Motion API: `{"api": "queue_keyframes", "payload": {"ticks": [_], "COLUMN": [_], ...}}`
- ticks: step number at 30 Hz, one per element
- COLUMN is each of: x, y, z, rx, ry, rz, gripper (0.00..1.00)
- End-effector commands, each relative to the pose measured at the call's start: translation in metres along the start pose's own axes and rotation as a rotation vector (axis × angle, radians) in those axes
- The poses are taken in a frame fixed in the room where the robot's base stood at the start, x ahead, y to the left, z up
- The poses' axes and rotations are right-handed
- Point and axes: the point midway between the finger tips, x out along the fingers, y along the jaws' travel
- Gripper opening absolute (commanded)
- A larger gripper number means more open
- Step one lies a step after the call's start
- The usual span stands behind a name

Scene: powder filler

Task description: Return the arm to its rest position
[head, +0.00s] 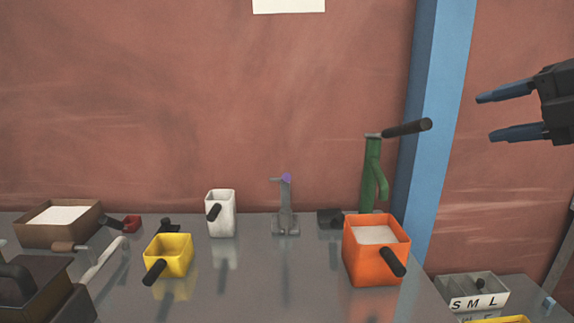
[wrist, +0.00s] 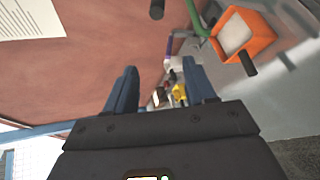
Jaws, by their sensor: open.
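My gripper (head: 505,114) is at the upper right of the head view, raised above the table and right of the blue post. Its two blue fingers point left and stand apart with nothing between them. In the wrist view the fingers (wrist: 160,92) are also spread and empty, with the table's objects far beyond them. The rest of my arm is mostly out of the picture.
An orange container (head: 376,264) of white powder and a green lever device (head: 371,172) stand on the grey table's right side. A yellow container (head: 168,255), a white container (head: 221,214) and a brown powder box (head: 58,239) stand further left. A blue post (head: 432,130) rises beside my gripper.

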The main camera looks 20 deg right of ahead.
Motion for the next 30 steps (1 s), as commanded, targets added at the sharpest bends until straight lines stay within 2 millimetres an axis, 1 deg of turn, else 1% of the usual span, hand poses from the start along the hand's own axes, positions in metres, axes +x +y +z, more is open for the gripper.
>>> {"api": "queue_keyframes", "payload": {"ticks": [8, 11, 15, 18, 21, 24, 28, 30], "x": [0.015, 0.019, 0.022, 0.022, 0.023, 0.024, 0.027, 0.030], "y": [0.041, 0.061, 0.087, 0.099, 0.106, 0.106, 0.098, 0.090], "z": [-0.025, -0.037, -0.053, -0.062, -0.070, -0.077, -0.087, -0.093], "rx": [0.131, 0.216, 0.373, 0.496, 0.622, 0.753, 0.926, 1.021], "ry": [0.054, 0.087, 0.141, 0.177, 0.210, 0.240, 0.270, 0.280], "rz": [0.210, 0.320, 0.491, 0.600, 0.694, 0.775, 0.860, 0.896], "gripper": [0.55, 0.55, 0.55, 0.55, 0.55, 0.55, 0.55, 0.55]}}
